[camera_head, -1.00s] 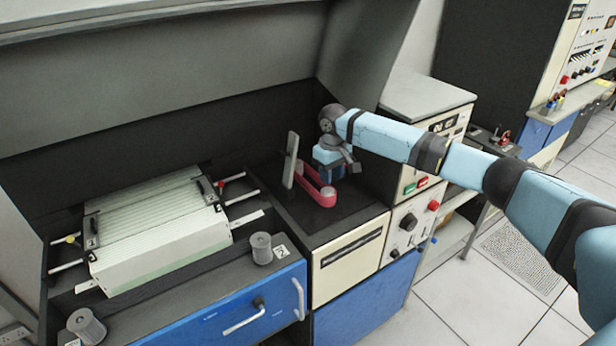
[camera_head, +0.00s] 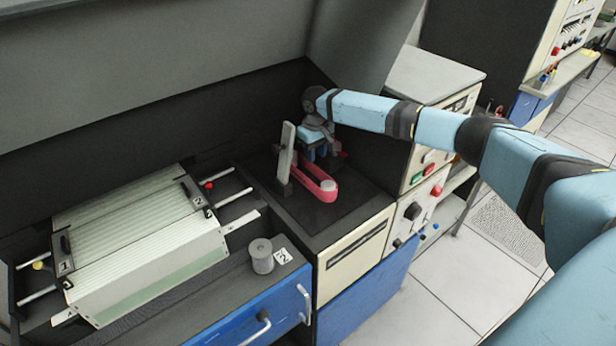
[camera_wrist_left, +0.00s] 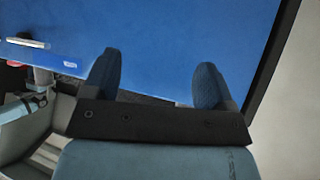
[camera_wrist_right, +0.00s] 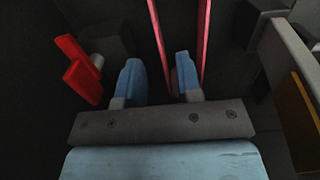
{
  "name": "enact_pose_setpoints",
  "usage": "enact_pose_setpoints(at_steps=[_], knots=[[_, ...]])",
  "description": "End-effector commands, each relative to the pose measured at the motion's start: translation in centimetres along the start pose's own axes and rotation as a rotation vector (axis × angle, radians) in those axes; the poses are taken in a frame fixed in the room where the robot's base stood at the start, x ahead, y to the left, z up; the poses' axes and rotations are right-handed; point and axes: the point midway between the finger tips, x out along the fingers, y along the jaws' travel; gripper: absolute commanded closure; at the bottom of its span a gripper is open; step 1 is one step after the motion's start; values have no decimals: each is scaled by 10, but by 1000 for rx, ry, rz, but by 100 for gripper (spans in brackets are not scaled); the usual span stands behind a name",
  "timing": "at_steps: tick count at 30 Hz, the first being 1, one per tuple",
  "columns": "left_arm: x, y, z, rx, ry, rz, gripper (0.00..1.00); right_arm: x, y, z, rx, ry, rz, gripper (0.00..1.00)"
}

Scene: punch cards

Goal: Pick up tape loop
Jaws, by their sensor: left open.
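The tape loop (camera_head: 322,190) is a narrow pink-red band standing on the dark bench top, around a pale round post at its near end. My right gripper (camera_head: 322,152) is low at the loop's far right side. In the right wrist view, two strands of the tape loop (camera_wrist_right: 204,35) run away from the gripper (camera_wrist_right: 160,82). One strand passes between the parted fingers, and the other lies right of the right finger. I cannot tell whether a finger touches the tape. My left gripper (camera_wrist_left: 157,85) is open and empty before a blue drawer front (camera_wrist_left: 170,45).
A grey upright plate (camera_head: 286,150) stands left of the loop. A red handle (camera_wrist_right: 80,68) is left of my right fingers. A ribbed pale card block (camera_head: 140,245) on rails and a grey spool (camera_head: 262,256) lie left. A control cabinet (camera_head: 428,185) stands right.

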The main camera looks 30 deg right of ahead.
Motion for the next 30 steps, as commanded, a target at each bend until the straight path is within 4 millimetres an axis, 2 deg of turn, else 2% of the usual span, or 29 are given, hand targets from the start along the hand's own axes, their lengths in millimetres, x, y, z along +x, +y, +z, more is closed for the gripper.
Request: enact_pose_setpoints(at_steps=[8,21,30], knots=[[6,-5,4,28,12,6,21,14,0,0,0,1,0,67],[41,5,46,19,6,30,21,59,2,-1,1,1,0,67],[39,8,41,19,15,37,21,58,1,0,1,0,0,67]])
